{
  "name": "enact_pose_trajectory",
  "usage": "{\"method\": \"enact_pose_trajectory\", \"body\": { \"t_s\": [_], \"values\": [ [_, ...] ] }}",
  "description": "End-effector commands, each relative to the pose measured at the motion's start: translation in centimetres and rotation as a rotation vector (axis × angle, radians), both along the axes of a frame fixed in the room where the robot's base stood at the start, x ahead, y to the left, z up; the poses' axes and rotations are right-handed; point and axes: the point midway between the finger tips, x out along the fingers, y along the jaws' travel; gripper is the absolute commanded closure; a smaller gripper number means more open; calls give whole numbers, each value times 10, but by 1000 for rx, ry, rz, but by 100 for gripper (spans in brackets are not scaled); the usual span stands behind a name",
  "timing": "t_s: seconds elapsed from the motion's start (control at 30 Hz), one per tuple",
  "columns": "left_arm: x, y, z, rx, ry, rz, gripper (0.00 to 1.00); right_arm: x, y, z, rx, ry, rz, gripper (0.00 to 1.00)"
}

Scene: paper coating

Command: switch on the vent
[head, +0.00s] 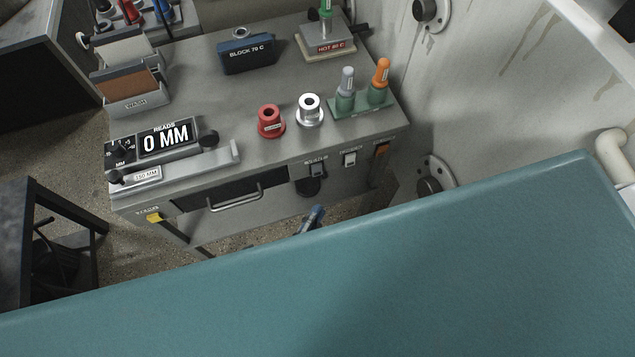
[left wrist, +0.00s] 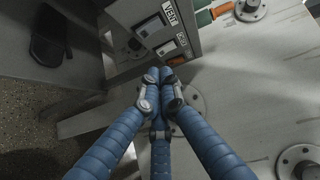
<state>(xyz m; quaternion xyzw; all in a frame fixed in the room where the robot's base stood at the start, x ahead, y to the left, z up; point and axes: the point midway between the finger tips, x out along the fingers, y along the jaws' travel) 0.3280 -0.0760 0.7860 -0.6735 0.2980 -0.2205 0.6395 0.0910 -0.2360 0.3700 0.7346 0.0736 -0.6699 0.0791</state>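In the left wrist view, a switch (left wrist: 148,25) beside a label that reads VENT sits on the grey front panel of the bench. A second switch (left wrist: 170,48) with its own label is beside it. In the head view, small switches (head: 349,159) sit along the bench's front edge, but I cannot read their labels clearly. My left gripper (left wrist: 162,76) has its blue fingers drawn together, tips meeting, with nothing between them. The tips appear just beyond the second switch; I cannot tell how far from the panel. In the head view only a bit of this gripper (head: 312,217) shows. My right gripper is out of view.
The grey bench (head: 215,105) carries a red holder (head: 270,122), a silver holder (head: 309,110), bottles in a green stand (head: 360,103) and a display reading 0 MM (head: 166,138). A wall with round flanges (head: 433,178) stands right of the bench. Floor shows before it.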

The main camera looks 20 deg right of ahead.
Motion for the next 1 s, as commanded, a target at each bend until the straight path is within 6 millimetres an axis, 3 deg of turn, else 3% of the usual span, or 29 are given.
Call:
{"method": "enact_pose_trajectory", "body": {
  "t_s": [0.2,0.4,0.9,1.0],
  "values": [
    [35,-33,-2,-3,0,2,100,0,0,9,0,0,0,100],
    [63,-30,-6,1,-1,1,100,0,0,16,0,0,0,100],
    [73,-29,-9,0,1,1,100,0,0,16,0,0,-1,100],
    [79,-28,-16,4,-3,0,100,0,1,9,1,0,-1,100]
  ]
}}
